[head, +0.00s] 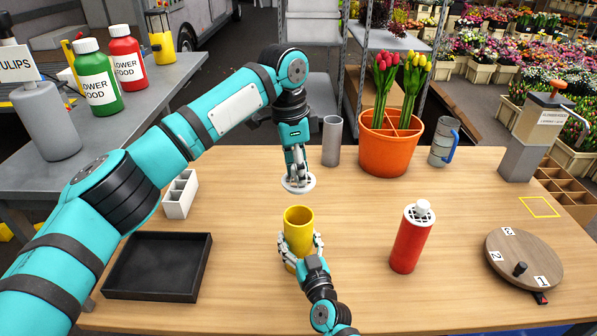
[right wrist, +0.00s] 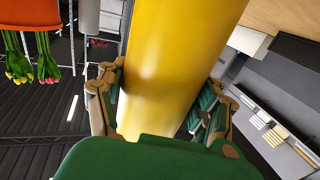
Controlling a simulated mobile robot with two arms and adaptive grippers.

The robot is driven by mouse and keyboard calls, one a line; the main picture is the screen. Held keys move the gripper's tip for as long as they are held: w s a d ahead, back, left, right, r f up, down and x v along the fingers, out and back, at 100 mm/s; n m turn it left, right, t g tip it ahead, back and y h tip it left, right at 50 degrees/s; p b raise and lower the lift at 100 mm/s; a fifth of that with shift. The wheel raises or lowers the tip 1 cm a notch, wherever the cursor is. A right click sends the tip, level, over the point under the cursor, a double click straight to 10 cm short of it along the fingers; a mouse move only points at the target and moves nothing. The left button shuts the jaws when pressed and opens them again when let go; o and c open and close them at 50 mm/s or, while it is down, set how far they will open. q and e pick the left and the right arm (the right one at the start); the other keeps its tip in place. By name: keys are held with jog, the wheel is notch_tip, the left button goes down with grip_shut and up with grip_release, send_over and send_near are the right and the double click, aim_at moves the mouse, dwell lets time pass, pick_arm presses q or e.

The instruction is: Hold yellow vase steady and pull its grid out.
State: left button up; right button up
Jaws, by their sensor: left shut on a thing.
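The yellow vase (head: 299,217) stands upright on the table with an open mouth; it fills the middle of the right wrist view (right wrist: 185,60). My right gripper (head: 300,250) has its fingers around the vase's sides and is shut on it, as the right wrist view also shows. The white round grid (head: 298,186) is above and apart from the vase's mouth, slightly behind it in the head view. My left gripper (head: 297,175) points down and is shut on the grid.
A red vase (head: 410,243) with a white grid on top stands to the right. A black tray (head: 205,291) lies left. Behind are a grey cylinder (head: 331,140) and an orange bucket (head: 385,150) with tulips. A round numbered board (head: 530,255) is at far right.

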jog(key=o, duration=0.5)
jog(key=shift+o, duration=0.2)
